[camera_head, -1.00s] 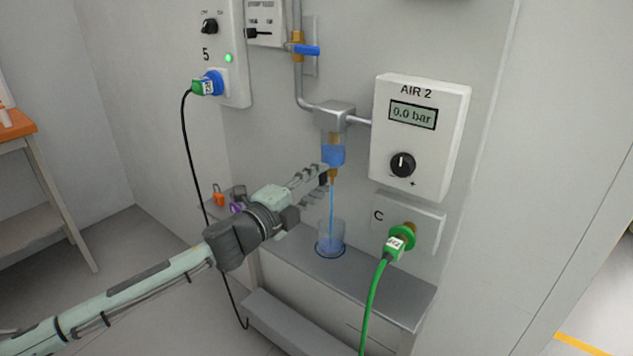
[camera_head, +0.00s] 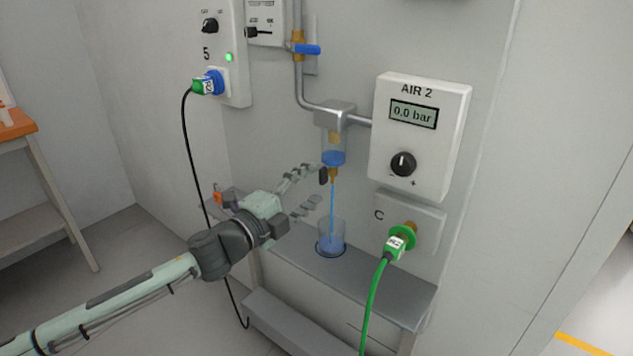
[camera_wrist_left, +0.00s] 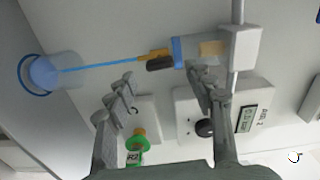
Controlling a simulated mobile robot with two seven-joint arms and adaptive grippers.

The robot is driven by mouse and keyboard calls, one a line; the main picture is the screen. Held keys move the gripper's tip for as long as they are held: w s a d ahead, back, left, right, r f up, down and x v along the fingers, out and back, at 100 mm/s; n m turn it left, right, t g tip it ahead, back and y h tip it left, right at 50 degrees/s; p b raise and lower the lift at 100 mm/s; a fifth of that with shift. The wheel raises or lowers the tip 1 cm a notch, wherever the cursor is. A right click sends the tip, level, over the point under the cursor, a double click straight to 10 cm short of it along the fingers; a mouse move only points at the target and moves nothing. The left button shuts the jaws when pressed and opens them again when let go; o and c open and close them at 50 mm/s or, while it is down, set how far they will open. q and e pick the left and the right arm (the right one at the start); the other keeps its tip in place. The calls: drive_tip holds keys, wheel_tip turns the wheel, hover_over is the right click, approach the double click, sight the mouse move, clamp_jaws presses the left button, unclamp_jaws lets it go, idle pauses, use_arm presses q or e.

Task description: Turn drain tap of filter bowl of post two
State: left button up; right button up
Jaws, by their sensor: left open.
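The filter bowl (camera_head: 333,150) hangs under a grey head on the pipe, with a little blue liquid low in it. Its brass drain tap (camera_head: 333,174) has a dark handle (camera_head: 323,175), and a thin blue stream runs from it into a clear cup (camera_head: 331,238) on the ledge. In the left wrist view the tap handle (camera_wrist_left: 160,63) lies beyond the fingers. My left gripper (camera_head: 314,187) is open and empty, to the left of the tap, with a gap between its fingers and the handle. My right gripper is not in view.
The AIR 2 box (camera_head: 420,135) reads 0.0 bar, right of the bowl. Below it a green plug and hose (camera_head: 397,243) stick out. A blue-handled valve (camera_head: 306,49) is above. A black cable (camera_head: 187,140) hangs at left. The grey ledge (camera_head: 380,285) has free room.

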use_arm(q)
drive_tip(key=v, duration=0.9)
drive_tip(key=shift+s, duration=0.1)
drive_tip(key=s+a+f+n+g+y, duration=0.1)
drive_tip(key=a+f+n+y, duration=0.5)
drive_tip(key=f, duration=0.7)
drive_tip(key=s+a+f+n+g+y, duration=0.15)
drive_tip(key=a+f+n+y, duration=0.25)
drive_tip(key=a+f+n, duration=0.7)
drive_tip(key=s+a+f+n+g+y, duration=0.1)
drive_tip(key=s+f+g, duration=0.4)
drive_tip(key=s+f, duration=0.9)
drive_tip(key=s+a+f+n+g+y, duration=0.1)
drive_tip(key=s+f+n+g, duration=0.3)
drive_tip(key=s+f, duration=1)
drive_tip(key=shift+s+a+g, duration=0.25)
drive_tip(key=shift+g, duration=0.2)
